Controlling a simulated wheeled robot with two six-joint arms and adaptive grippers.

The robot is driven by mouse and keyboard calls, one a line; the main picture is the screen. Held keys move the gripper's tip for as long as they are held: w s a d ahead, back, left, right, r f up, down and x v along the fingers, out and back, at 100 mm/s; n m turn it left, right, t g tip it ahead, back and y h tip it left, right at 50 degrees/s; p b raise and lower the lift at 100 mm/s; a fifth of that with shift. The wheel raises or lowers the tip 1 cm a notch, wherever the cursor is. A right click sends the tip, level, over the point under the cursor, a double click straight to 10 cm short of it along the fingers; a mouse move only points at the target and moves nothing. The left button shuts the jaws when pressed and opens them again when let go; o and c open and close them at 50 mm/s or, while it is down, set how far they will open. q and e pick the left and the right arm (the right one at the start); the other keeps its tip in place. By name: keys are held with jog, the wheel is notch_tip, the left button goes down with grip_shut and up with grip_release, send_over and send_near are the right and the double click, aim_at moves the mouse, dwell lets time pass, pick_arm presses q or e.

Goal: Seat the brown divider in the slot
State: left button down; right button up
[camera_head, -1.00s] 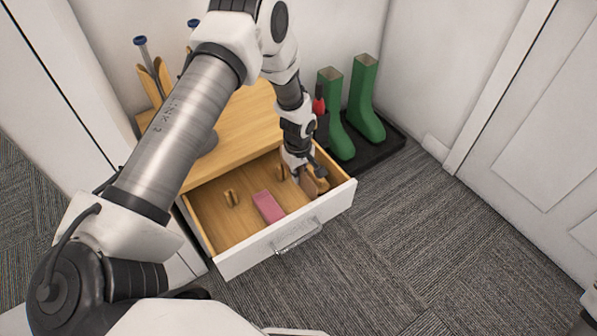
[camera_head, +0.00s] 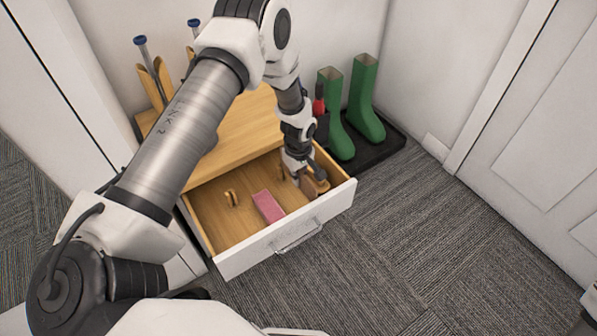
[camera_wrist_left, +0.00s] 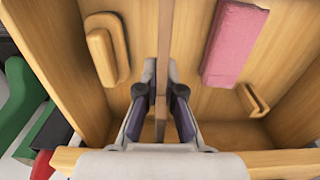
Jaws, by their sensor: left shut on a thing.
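My left gripper (camera_head: 303,174) reaches down into the right part of the open drawer (camera_head: 222,262). In the left wrist view its fingers (camera_wrist_left: 162,92) are shut on the thin brown divider (camera_wrist_left: 165,42), which I see nearly edge-on, running front to back. A small grooved wooden piece (camera_wrist_left: 253,100) stands on the drawer floor to the right there; it also shows in the head view (camera_head: 231,198). Whether the divider's lower edge is in a slot is hidden.
A pink block (camera_head: 268,206) lies in the drawer left of the gripper. A rounded wooden block (camera_wrist_left: 105,50) lies between the divider and the drawer's side wall. Green boots (camera_head: 365,105) stand on a black tray (camera_head: 385,146) to the right. The carpet in front is clear.

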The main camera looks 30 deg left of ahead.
pick_arm(q)
jog(key=shift+f+b, duration=1.8)
jog(key=shift+f, duration=1.55)
jog(key=c, duration=1.2)
grip_release()
jog(key=shift+c, duration=0.2)
notch_tip(320, 180, up, 12)
